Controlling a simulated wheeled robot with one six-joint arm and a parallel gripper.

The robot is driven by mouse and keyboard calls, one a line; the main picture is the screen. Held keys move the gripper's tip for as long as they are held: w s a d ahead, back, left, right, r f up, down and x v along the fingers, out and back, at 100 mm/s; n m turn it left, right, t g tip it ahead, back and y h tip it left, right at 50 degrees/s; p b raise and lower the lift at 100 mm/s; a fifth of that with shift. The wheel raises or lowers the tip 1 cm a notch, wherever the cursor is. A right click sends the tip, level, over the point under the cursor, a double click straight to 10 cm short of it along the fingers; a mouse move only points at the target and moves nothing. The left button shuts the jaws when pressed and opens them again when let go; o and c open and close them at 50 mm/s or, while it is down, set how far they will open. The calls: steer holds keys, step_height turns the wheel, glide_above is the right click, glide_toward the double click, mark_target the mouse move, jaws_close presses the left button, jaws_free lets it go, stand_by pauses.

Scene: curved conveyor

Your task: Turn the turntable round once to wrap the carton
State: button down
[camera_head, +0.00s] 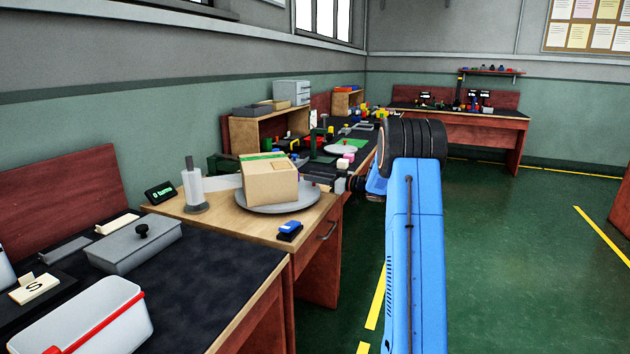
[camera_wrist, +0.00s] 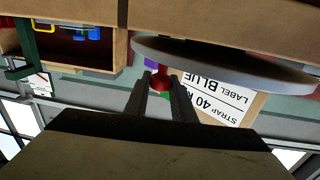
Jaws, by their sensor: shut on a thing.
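The brown carton (camera_head: 270,183) with a green stripe on top sits on the grey round turntable (camera_head: 290,207). In the wrist view the turntable (camera_wrist: 225,62) appears upside down, with a red knob (camera_wrist: 162,84) at its rim. My gripper (camera_wrist: 161,78) has one finger on each side of this knob and is shut on it. A white label (camera_wrist: 215,95) on a tan surface, probably the carton, reads upside down behind the fingers. In the head view my gripper (camera_head: 341,184) is small and dark at the turntable's right side, and its grip is hard to see.
A white roll on a stand (camera_head: 194,188) and a small black display (camera_head: 160,193) stand left of the turntable. A blue-and-black item (camera_head: 289,230) lies near the front edge. A grey lidded box (camera_head: 135,247) and white bin (camera_head: 85,320) are on the nearer bench. Green floor (camera_head: 510,260) is open at right.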

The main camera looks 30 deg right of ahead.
steer(key=shift+w+d+n+g+y, duration=0.15)
steer(key=shift+w+n+g+y, duration=1.35)
steer(key=shift+w+y, duration=0.4)
steer(key=shift+w, duration=0.15)
steer(key=c, duration=1.5)
jaws_free()
steer(key=v, duration=1.7)
steer(key=shift+d+r, duration=0.1)
steer(key=shift+d, duration=0.1)
